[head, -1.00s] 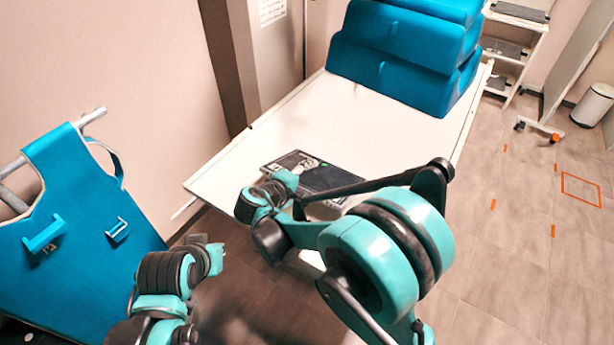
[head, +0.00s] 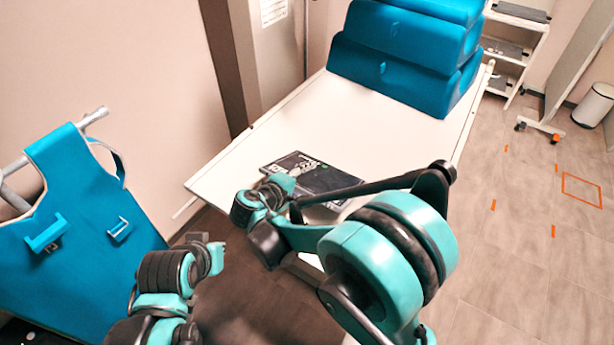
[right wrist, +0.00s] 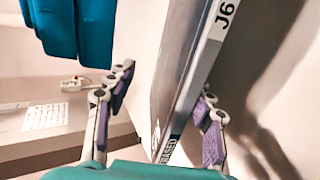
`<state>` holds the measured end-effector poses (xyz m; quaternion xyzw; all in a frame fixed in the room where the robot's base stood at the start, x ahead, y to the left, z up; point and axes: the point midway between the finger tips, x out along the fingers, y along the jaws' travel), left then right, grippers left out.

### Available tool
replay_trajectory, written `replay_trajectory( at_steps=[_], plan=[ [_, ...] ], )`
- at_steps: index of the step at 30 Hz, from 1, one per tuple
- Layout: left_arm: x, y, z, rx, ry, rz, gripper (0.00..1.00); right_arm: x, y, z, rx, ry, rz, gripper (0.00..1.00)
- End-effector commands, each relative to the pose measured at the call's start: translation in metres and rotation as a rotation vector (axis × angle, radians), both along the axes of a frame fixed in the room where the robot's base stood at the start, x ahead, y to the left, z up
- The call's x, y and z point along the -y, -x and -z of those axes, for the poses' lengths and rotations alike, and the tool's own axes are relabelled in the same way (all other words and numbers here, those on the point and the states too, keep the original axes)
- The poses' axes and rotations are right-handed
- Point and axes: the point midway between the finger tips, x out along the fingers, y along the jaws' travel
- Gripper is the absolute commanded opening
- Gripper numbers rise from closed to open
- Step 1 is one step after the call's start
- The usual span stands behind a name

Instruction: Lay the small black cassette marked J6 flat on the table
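The black cassette (head: 318,176) lies at the near edge of the table (head: 330,115), apparently flat; its near part is hidden behind my right arm. In the right wrist view the cassette (right wrist: 178,85) shows edge-on, with J6 on its pale rim. My right gripper (head: 297,173) is at the cassette's near left side. In the right wrist view its fingers (right wrist: 166,88) stand apart on either side of the cassette, with a clear gap to the left finger. My left gripper (head: 215,258) is away from the table at lower left; its fingers are too unclear to read.
Blue stacked cushions (head: 400,55) fill the table's far end. The table between them and the cassette is clear. A blue apron-like panel (head: 85,220) hangs at left. A white shelf cart (head: 512,50) and a bin (head: 594,104) stand at far right.

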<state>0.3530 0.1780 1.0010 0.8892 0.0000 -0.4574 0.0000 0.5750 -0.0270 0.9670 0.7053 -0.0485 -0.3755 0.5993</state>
Motion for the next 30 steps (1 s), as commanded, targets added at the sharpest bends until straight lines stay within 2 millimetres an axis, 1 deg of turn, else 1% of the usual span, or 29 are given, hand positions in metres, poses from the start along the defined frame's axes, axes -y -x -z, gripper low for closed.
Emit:
replay_trajectory(
  at_steps=[18, 26, 29, 30],
  plan=[
    [0.0, 0.0, -0.01, 0.0, 0.0, 0.0, 0.0, -0.016, 0.022, -0.015, 0.001, 0.001, 0.0, 0.52],
    [0.0, 0.0, -0.01, 0.0, 0.0, 0.0, 0.0, -0.016, 0.023, -0.015, 0.0, 0.0, 0.0, 0.52],
    [0.0, 0.0, -0.01, 0.0, 0.0, 0.0, 0.0, -0.016, 0.023, -0.015, 0.0, 0.0, 0.0, 0.74],
    [0.0, 0.0, -0.01, 0.0, 0.0, 0.0, 0.0, -0.016, 0.023, -0.015, 0.0, 0.0, 0.0, 0.77]
  ],
)
